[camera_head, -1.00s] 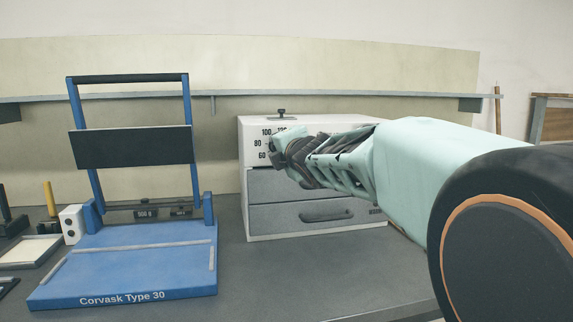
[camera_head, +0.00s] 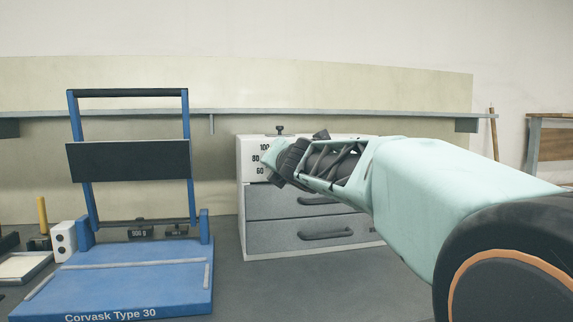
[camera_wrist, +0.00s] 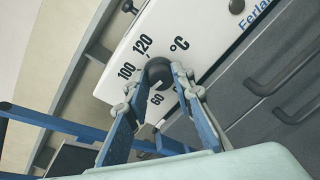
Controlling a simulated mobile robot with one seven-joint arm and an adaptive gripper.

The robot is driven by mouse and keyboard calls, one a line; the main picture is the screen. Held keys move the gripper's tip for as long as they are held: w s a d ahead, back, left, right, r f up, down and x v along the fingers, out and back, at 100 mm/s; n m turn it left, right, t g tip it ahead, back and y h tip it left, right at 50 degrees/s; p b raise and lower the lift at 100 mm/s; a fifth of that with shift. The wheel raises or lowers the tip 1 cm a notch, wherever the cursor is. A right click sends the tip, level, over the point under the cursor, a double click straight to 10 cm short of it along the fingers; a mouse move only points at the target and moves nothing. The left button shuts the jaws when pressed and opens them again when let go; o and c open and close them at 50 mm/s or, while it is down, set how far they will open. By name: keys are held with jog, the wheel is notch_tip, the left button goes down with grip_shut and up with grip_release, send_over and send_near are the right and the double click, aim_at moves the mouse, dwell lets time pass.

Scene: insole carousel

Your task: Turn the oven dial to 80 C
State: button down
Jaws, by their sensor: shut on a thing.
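The oven (camera_head: 309,239) is a white and grey box on the bench, with a white dial panel on top and grey drawer-like fronts below. I cannot tell which number the dial points to.
A blue press-like frame marked Corvask Type 30 (camera_head: 140,274) stands left of the oven. A small white block (camera_head: 63,238) is beside it. A shelf (camera_head: 330,116) runs along the wall behind. Grey bench top is clear in front of the oven.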

jog(key=shift+r, duration=0.15)
jog(key=c, duration=1.7)
grip_release()
jog(key=shift+o, duration=0.2)
